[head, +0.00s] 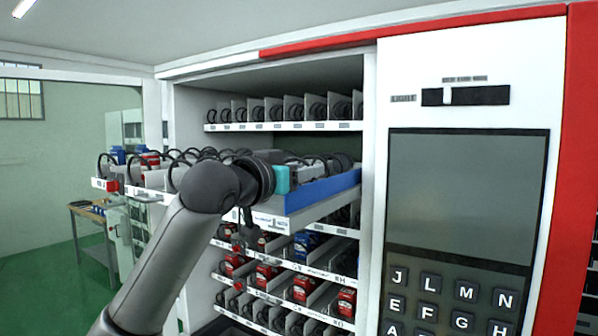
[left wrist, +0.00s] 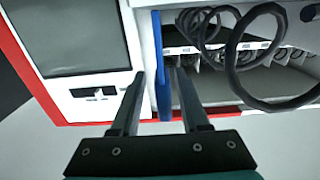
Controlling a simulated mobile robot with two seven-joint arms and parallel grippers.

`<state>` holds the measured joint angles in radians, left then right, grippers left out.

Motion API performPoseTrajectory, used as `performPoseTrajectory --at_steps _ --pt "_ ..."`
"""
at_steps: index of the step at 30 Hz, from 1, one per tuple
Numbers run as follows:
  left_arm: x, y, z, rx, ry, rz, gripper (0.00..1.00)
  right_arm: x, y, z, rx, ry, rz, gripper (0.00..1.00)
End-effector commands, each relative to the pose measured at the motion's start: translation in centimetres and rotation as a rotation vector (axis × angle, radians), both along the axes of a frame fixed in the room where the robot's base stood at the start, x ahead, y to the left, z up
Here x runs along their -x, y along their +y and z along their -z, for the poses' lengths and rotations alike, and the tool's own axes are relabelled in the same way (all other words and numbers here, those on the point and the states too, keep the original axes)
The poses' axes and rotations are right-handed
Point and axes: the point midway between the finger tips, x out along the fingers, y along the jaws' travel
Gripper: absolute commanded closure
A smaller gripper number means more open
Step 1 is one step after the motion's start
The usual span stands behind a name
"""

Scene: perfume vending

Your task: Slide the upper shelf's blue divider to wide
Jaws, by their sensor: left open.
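The blue divider (head: 322,190) stands along the right side of the pulled-out shelf (head: 125,188) in the head view. In the left wrist view the blue divider (left wrist: 161,65) is a narrow upright strip. My left gripper (left wrist: 160,74) is open, with one finger on each side of the strip and gaps showing, so it is not clamped. In the head view my arm and wrist hide part of the shelf, and the fingertips are hard to make out. My right gripper is not in view.
Black spiral coils (left wrist: 245,45) stand close to the right finger. A white pillar and dark screen (head: 467,190) are right of the shelf. A fixed coil row (head: 285,112) is above, and rows with red and blue boxes (head: 305,243) are below.

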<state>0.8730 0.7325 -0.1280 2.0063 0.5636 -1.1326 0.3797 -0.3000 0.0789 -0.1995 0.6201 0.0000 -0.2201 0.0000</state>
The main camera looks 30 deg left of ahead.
Motion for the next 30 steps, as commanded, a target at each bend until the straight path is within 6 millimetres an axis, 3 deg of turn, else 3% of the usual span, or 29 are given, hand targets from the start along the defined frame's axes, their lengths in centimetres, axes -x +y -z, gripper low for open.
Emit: performPoseTrajectory --at_steps 8,21,30 --pt "2.6 0.3 0.2 -0.004 -0.004 -0.002 0.55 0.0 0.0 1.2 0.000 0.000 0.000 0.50" --pt "12.4 1.1 0.3 -0.004 -0.002 -0.002 0.55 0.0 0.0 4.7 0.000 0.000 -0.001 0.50" --pt "15.1 1.2 0.1 0.001 0.001 0.000 0.55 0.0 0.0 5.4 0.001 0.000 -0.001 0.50"
